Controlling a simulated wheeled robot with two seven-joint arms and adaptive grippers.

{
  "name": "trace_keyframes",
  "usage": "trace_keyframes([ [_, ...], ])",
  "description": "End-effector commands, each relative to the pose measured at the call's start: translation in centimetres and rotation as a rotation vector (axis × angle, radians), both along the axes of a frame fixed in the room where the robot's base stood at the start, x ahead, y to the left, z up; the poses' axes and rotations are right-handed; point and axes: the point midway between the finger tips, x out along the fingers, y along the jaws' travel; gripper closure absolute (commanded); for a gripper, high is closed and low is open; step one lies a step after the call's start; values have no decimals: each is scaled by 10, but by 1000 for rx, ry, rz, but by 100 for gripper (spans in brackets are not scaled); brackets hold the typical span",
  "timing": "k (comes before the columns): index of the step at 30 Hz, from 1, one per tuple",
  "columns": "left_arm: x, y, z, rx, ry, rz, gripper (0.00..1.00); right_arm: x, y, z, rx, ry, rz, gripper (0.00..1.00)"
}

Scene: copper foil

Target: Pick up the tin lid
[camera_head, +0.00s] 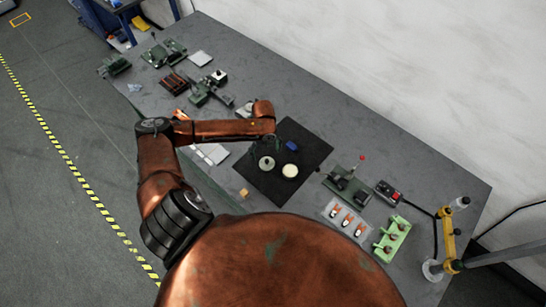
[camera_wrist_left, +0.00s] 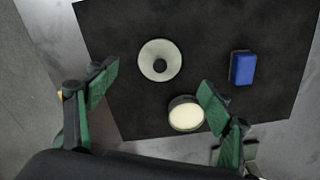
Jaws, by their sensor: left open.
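A pale grey round piece with a small dark centre, which looks like the tin lid (camera_head: 266,163), lies flat on the black mat (camera_head: 262,186). In the left wrist view the lid (camera_wrist_left: 160,48) is above the gap between my fingertips. The round tin (camera_head: 290,170) with a cream-coloured top stands beside it; it also shows in the left wrist view (camera_wrist_left: 186,115), near the right finger. My left gripper (camera_wrist_left: 157,85) is open and empty above the mat; in the head view it is mostly hidden under my arm. My right gripper is not in view.
A blue block (camera_wrist_left: 242,68) lies on the mat, right of the lid. A small clamp device with a red knob (camera_head: 348,182), a tray of orange-and-white items (camera_head: 344,220) and a green rack (camera_head: 391,236) stand to the right. Tools crowd the table's far left.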

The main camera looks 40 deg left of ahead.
Motion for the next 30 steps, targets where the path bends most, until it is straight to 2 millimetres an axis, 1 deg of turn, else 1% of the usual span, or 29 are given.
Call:
trace_keyframes([
  [2, 2, 2, -3, 4, 7, -17, 26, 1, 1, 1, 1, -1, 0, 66],
  [4, 4, 0, -10, 4, 9, -23, 26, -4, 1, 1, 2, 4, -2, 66],
  [9, 7, -5, -27, 3, 7, -31, 26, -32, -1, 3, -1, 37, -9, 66],
  [12, 6, -7, -39, 3, 9, -30, 26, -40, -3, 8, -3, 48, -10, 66],
  [14, 5, -9, -48, 1, 8, -29, 26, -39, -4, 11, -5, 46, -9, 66],
  [18, 4, -8, -68, 3, 7, -29, 26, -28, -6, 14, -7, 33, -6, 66],
  [20, 4, -7, -72, 4, 7, -28, 26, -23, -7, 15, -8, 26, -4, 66],
  [24, 4, -7, -76, 4, 5, -29, 26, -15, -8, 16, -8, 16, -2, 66],
  [28, 4, -7, -76, 4, 6, -28, 26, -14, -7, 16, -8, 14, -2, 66],
  [30, 4, -7, -76, 4, 6, -28, 31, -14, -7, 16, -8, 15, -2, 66],
])
